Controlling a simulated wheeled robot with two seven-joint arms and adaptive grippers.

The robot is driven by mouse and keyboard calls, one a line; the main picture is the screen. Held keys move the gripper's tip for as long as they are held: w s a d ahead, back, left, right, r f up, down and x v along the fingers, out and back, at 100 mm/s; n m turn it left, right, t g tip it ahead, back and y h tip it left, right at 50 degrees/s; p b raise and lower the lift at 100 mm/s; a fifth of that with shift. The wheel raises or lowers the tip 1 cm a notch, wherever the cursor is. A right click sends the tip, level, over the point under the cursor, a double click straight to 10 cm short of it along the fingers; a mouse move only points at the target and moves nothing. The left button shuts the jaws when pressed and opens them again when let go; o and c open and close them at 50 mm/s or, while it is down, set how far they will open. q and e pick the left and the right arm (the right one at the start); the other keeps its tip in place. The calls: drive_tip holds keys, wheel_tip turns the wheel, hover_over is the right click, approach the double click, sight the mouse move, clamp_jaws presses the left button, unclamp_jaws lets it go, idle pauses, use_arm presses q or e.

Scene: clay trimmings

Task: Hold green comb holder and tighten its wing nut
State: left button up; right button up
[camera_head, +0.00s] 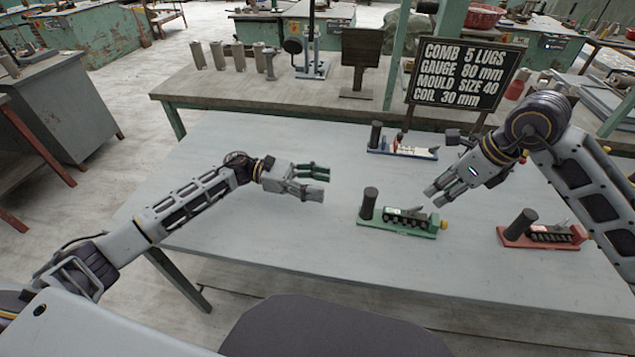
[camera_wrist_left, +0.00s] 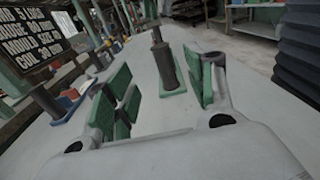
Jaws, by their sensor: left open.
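The green comb holder (camera_head: 398,228) stands on the grey table, with a dark upright cylinder at its left end and a row of dark lugs along it. A small yellow part, seemingly the wing nut (camera_head: 444,225), is at its right end. My left gripper (camera_head: 325,182) is open and empty, left of the holder and apart from it. In the left wrist view the holder (camera_wrist_left: 174,92) shows beyond and between the open green-padded fingers (camera_wrist_left: 157,78). My right gripper (camera_head: 432,198) hangs just above the holder's right part; its finger gap is unclear. I see nothing in it.
A blue comb holder (camera_head: 402,152) stands farther back and a red one (camera_head: 541,240) to the right. A black lettered sign (camera_head: 464,73) stands at the table's back edge. The table's left part (camera_head: 225,150) is clear. A bench (camera_head: 240,97) is behind.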

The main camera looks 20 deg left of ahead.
sight(372, 192)
use_arm(q)
drive_tip(key=shift+w+d, duration=0.15)
drive_tip(key=shift+d, duration=6.75)
